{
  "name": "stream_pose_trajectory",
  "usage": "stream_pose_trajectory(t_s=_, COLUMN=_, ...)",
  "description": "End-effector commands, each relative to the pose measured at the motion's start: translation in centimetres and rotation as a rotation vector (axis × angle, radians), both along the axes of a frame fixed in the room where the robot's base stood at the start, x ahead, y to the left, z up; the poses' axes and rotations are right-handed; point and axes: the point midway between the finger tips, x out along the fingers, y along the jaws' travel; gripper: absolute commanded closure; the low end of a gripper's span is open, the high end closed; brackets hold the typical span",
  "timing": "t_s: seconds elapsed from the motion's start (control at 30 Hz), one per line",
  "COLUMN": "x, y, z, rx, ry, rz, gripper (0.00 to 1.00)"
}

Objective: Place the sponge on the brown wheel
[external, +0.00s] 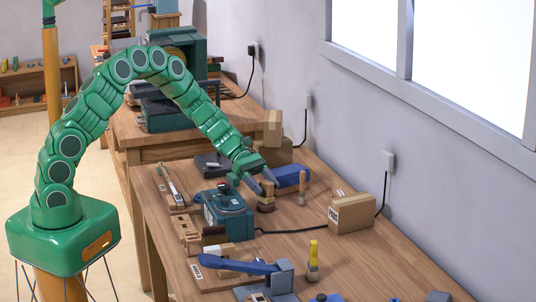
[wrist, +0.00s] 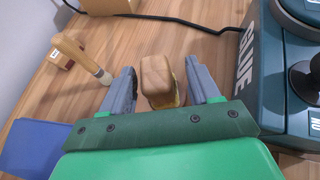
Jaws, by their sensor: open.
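My gripper (external: 260,188) is open, pointing down over the workbench. In the wrist view its two grey fingers (wrist: 160,72) stand on either side of a brown, rounded block (wrist: 157,80) with a yellowish edge, with gaps visible beside it. The block's lower part is hidden. In the external view a brown upright piece (external: 266,202) stands by the fingertips. I cannot tell whether it is the sponge. A round brown part, possibly the brown wheel (external: 177,52), shows partly behind the green machine at the back.
A teal glue box (external: 228,217) stands close to the gripper and also shows in the wrist view (wrist: 262,75). A wooden-handled tool (wrist: 80,58) and a blue object (external: 291,176) are nearby. A cardboard box (external: 351,213) and a yellow-topped piece (external: 313,256) stand to the right.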

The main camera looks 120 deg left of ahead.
Motion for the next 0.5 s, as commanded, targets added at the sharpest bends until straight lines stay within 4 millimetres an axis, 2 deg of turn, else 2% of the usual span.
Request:
stream_pose_trajectory(t_s=0.2, x=-2.6, y=1.2, z=1.6, rx=0.003, ry=-0.001, rz=0.003, gripper=0.39)
stream_pose_trajectory(t_s=0.5, x=-3.8, y=1.6, z=2.4, rx=0.0, ry=-0.001, rz=0.0, gripper=0.39)
